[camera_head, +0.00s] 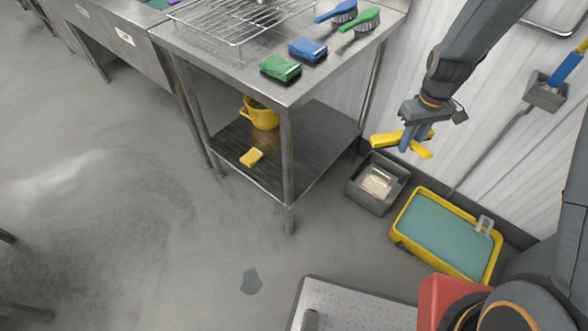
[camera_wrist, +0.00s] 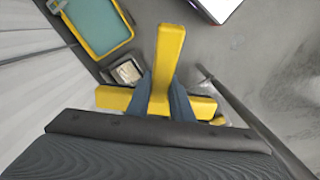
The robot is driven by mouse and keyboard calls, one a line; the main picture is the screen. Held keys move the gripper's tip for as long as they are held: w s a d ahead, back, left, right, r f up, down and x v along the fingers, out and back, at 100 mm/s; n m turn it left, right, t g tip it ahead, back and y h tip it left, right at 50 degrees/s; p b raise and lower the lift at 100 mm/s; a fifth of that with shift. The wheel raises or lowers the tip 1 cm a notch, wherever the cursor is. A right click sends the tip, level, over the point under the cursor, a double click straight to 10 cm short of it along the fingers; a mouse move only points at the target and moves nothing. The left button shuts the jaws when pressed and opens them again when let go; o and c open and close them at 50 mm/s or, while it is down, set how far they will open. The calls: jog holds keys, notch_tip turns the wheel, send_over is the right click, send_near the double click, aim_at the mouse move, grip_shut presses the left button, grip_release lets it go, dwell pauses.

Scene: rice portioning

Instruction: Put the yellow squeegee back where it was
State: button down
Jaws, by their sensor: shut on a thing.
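The yellow squeegee (camera_head: 386,139) is in my gripper (camera_head: 415,137), held in the air beside the wall, right of the steel table. In the wrist view the squeegee (camera_wrist: 168,55) has its handle pointing away from my gripper (camera_wrist: 161,88). Its crosspiece lies across behind the two blue-grey fingers, which are shut on the handle. A grey wall holder (camera_head: 545,96) at the upper right has a blue-handled tool (camera_head: 566,69) in it. Nothing marks the squeegee's former place.
The steel table (camera_head: 225,62) carries a wire rack, green and blue sponges, and two brushes. A yellow bucket (camera_head: 262,117) and sponge (camera_head: 251,157) sit on its lower shelf. A grey bin (camera_head: 366,198) and yellow tub (camera_head: 400,222) stand below my gripper. Open floor lies left.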

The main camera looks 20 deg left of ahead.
jog(key=w+a+f+n+b, duration=0.6)
jog(key=a+f+n+b, duration=0.55)
jog(key=b, duration=0.55)
jog(key=w+a+f+n+b, duration=0.75)
jog(key=f+b, duration=0.65)
jog(key=b, duration=0.2)
jog(key=w+a+f+n+b, duration=0.1)
jog(key=a+f+n+b, duration=0.3)
jog(key=a+n+b, duration=0.5)
jog(key=w+a+f+n+b, duration=0.1)
jog(key=a+f+n+b, duration=0.4)
jog(key=a+b, duration=0.65)
jog(key=shift+n, duration=0.7)
notch_tip(320, 180, down, 9)
jog(key=b, duration=0.6)
jog(key=shift+w+d+r, duration=0.1)
jog(key=shift+d+r, duration=0.05)
jog(key=shift+r, duration=0.1)
jog(key=c, duration=1.6)
grip_release()
jog(key=shift+o, duration=0.2)
